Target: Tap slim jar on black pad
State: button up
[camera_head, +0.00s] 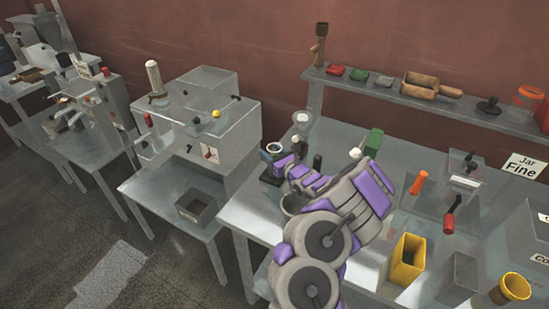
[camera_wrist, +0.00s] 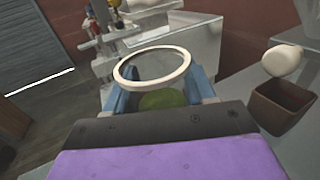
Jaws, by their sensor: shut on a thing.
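The slim jar (camera_wrist: 152,66) has a pale round rim and green matter inside in the wrist view. My gripper (camera_wrist: 160,97) is shut on it, with a blue finger on each side. In the head view the jar's rim (camera_head: 274,148) shows at the end of my gripper (camera_head: 276,158), near the left edge of the right-hand table. A dark flat patch (camera_head: 269,180), perhaps the black pad, shows just below my gripper. My arm hides part of this area, and I cannot tell whether the jar touches the pad.
A grey machine (camera_head: 205,120) stands on a table to the left, with a floor gap between. Right of my arm are a green block (camera_head: 373,141), an orange-handled tool (camera_head: 419,183) and a yellow container (camera_head: 407,260). A shelf (camera_head: 440,109) runs along the back.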

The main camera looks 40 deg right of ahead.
jog(key=shift+r, duration=0.15)
jog(key=shift+r+p, duration=0.5)
jog(key=shift+r, duration=0.8)
jog(key=shift+f, duration=0.1)
jog(key=shift+f+b, duration=0.55)
jog(key=shift+f, duration=0.75)
jog(key=shift+r+p, duration=0.5)
jog(key=shift+r, duration=0.9)
jog(key=shift+f, duration=0.1)
jog(key=shift+f+b, duration=0.65)
jog(key=shift+f, duration=0.65)
